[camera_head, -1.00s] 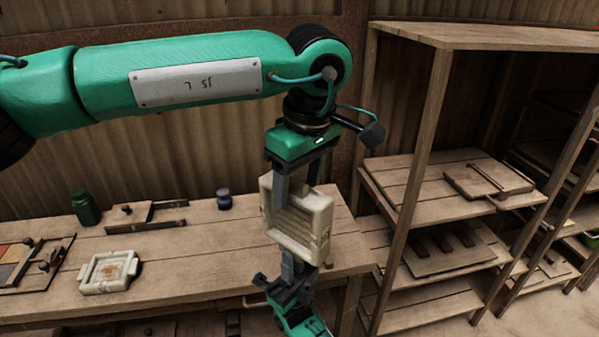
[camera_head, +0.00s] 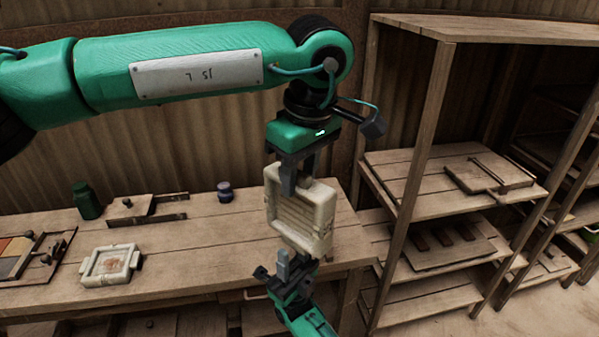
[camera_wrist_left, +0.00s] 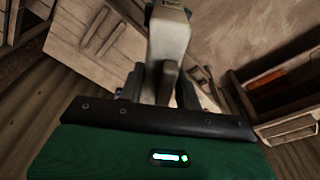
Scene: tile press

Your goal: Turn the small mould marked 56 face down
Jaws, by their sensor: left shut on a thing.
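A small cream mould (camera_head: 322,235) hangs upright from my left gripper (camera_head: 297,183), its ribbed hollow turned toward the head camera. The left fingers are shut on its upper edge. In the left wrist view the mould (camera_wrist_left: 170,38) sits edge-on between the fingers, with small unreadable marking at the top. My right gripper (camera_head: 284,268) is just below the mould, apart from it and holding nothing visible; its finger gap is not clear. Another pale mould (camera_head: 90,268) with a reddish middle lies on the bench at left.
A shelf rack (camera_head: 440,130) stands close on the right. The bench middle is clear.

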